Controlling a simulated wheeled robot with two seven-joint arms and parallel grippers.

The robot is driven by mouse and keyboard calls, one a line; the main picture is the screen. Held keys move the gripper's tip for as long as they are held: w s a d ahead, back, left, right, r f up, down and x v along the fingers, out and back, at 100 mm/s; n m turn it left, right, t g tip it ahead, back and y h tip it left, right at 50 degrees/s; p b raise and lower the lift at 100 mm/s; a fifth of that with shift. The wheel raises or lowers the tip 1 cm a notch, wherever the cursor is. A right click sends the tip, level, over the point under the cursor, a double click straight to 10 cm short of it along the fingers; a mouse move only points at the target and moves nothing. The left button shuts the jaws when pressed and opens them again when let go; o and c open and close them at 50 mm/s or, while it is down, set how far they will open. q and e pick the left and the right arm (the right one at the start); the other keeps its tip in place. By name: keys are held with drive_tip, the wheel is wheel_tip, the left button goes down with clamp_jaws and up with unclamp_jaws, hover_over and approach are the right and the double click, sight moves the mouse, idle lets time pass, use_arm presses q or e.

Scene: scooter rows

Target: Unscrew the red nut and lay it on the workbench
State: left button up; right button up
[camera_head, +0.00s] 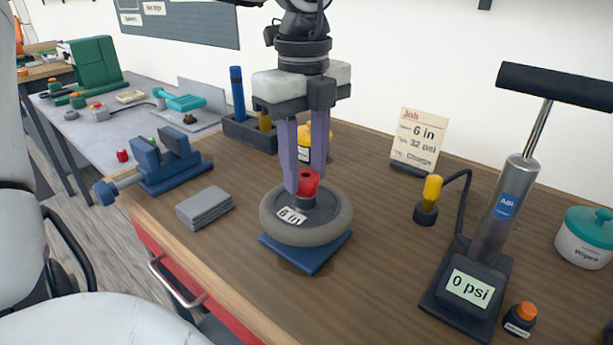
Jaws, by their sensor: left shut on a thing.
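A red nut (308,182) sits at the hub of a small grey wheel (328,228) with a "6 in" label. The wheel lies flat on a blue block (306,258) on the wooden workbench (235,262). My left gripper (306,188) points straight down from above, with its two purple fingers around the red nut, shut on it. The nut is partly hidden by the fingers. I cannot tell how far it sits on the axle. My right gripper is not in view.
A blue vise (165,165) and grey folded cloths (204,207) are left of the wheel. A pump (492,215) reading "0 psi", a yellow-topped fitting (429,200), a job card (418,140) and a wipes tub (586,238) are right. The bench front is clear.

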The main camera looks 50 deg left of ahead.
use_arm(q)
drive_tip(key=n+b, duration=0.1)
drive_tip(key=n, duration=0.1)
drive_tip(key=n+b, duration=0.1)
drive_tip(key=n, duration=0.2)
drive_tip(key=shift+s+a+f+b, duration=0.2)
drive_tip(key=shift+b, duration=0.15)
drive_tip(key=shift+r+n, duration=0.15)
drive_tip(key=shift+n, duration=0.95)
drive_tip(key=o, duration=1.1)
drive_tip(key=shift+s+a, duration=0.1)
drive_tip(key=shift+a, duration=0.05)
drive_tip(key=shift+d, duration=0.2)
